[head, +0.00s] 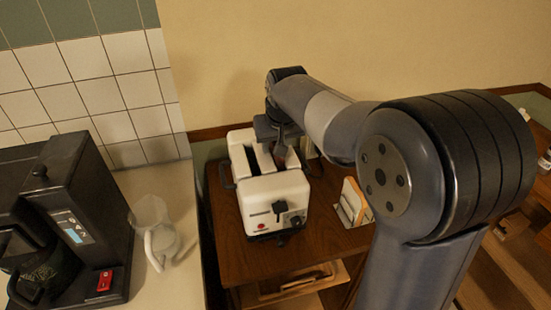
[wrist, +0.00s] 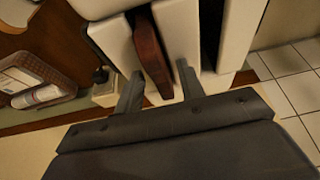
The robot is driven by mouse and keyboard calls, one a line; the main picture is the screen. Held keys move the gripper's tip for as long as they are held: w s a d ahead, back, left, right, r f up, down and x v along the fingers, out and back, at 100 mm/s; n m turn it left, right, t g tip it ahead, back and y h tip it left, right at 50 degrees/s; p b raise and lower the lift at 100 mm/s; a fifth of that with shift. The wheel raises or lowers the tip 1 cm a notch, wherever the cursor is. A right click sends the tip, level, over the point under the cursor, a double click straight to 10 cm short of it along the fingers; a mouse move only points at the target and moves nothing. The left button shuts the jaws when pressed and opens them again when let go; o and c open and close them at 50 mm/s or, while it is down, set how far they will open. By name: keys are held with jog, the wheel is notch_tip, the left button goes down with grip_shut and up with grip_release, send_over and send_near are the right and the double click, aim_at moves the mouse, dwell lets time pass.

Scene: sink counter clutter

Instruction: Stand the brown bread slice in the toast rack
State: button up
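The brown bread slice (wrist: 150,50) stands on edge in a slot of the white toaster (head: 277,203). In the wrist view it lies between the two fingers of my gripper (wrist: 158,85), with a narrow gap visible beside it. My gripper is open around the slice and does not look closed on it. In the head view my gripper (head: 279,142) is over the toaster's far right part and mostly hides the slice. A pale rack-like thing with a tan slice (head: 352,201), probably the toast rack, stands right of the toaster, partly hidden by my arm.
The toaster stands on a brown wooden table (head: 240,268) against the wall. At left, a black coffee machine (head: 75,215) and a clear jug (head: 155,232) stand on a pale counter. The wrist view shows a wicker basket (wrist: 35,75) at left.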

grip_shut()
jog(key=shift+r, duration=0.15)
dwell(0.4)
